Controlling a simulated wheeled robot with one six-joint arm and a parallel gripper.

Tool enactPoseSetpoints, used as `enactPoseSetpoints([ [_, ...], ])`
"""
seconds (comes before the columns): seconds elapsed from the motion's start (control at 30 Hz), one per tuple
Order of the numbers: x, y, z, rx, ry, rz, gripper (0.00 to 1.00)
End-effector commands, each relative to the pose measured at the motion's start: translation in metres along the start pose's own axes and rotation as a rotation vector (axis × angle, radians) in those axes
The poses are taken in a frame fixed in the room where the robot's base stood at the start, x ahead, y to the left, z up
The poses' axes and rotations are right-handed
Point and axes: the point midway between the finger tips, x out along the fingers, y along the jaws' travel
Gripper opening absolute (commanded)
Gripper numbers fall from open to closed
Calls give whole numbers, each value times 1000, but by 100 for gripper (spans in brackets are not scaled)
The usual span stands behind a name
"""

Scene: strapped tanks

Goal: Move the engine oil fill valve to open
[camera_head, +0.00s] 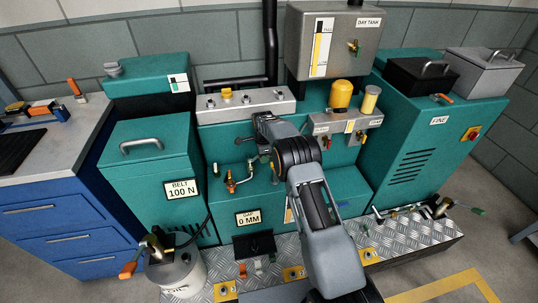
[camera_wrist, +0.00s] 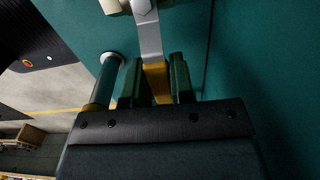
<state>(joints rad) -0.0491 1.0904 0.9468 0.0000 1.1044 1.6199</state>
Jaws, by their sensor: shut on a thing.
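In the wrist view, a flat grey metal lever with a yellow grip (camera_wrist: 157,82) hangs from a pale valve body (camera_wrist: 115,5) at the top edge. My gripper (camera_wrist: 156,84) has its two dark green fingers on either side of the yellow grip and is shut on it. In the head view, my gripper (camera_head: 262,124) is at the teal machine's front, below the grey control panel. Its fingertips and the held lever are hidden there. No label naming the engine oil fill valve is readable.
A pipe (camera_wrist: 107,78) runs close to the left finger in the wrist view. An orange-handled valve (camera_head: 231,182) is below my gripper in the head view. A grey day tank (camera_head: 335,22) hangs above. Teal cabinets (camera_head: 152,150) stand at the left and right.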

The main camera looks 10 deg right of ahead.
Motion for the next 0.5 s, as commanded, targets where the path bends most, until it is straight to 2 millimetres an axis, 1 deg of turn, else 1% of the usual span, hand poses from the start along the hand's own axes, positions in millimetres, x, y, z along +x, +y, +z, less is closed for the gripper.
enactPoseSetpoints([
  [0.3,0,0,0,8,0,-1,0],
  [0.37,-1,3,0,43,0,0,0],
  [0.5,-1,11,2,185,0,0,0],
])
